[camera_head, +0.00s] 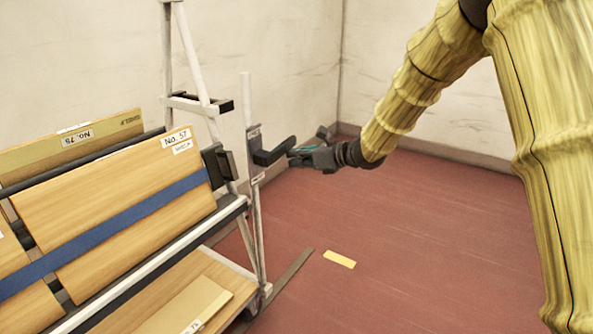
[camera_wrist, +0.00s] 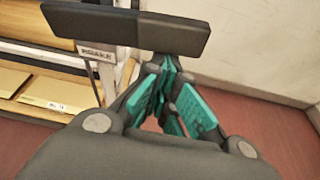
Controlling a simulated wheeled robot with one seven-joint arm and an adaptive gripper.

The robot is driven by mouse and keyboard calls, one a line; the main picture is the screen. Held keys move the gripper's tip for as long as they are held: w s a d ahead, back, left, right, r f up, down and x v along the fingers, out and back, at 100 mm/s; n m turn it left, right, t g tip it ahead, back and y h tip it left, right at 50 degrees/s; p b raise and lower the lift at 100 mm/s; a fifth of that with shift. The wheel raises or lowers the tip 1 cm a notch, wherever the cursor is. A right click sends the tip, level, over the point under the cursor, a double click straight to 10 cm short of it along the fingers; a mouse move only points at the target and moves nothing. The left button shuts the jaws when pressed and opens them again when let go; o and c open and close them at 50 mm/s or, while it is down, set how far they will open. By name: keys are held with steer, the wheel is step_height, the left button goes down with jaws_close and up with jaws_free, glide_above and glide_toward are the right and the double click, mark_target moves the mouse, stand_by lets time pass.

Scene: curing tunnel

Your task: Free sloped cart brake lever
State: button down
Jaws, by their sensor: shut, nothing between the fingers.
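The sloped cart (camera_head: 245,205) stands at the left, with a white frame and boards leaning on it. Its brake lever (camera_head: 273,152) is a black bar on an upright post at the cart's right end. In the wrist view the lever (camera_wrist: 85,22) crosses the top, above a label reading BRAKE (camera_wrist: 97,52). My gripper (camera_head: 291,156) is at the lever's right end, its fingers pointing left. In the wrist view its teal-padded fingers (camera_wrist: 168,65) are shut and empty, tips at the bar's lower edge. I cannot tell whether they touch it.
Wooden boards (camera_head: 110,205) with number labels rest on the cart behind a blue strap (camera_head: 130,222). A lower shelf (camera_head: 225,272) holds another board. The red floor (camera_head: 420,240) is open to the right, with a yellow mark (camera_head: 339,259). Pale walls (camera_head: 290,60) stand behind.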

steer(key=shift+n+t, duration=0.3)
steer(key=shift+n, duration=0.3)
steer(key=shift+r+b, duration=1.05)
steer(key=shift+r, duration=1.4)
steer(key=shift+r, duration=0.25)
steer(key=shift+w, duration=0.1)
steer(key=p, duration=0.1)
glide_toward(292, 141)
steer(key=shift+s+d+f, duration=0.15)
steer(key=shift+d+f, duration=0.2)
steer(key=shift+f, duration=0.45)
steer(key=shift+s+d+f, duration=0.15)
steer(key=shift+d+f, duration=0.25)
steer(key=shift+f, duration=0.45)
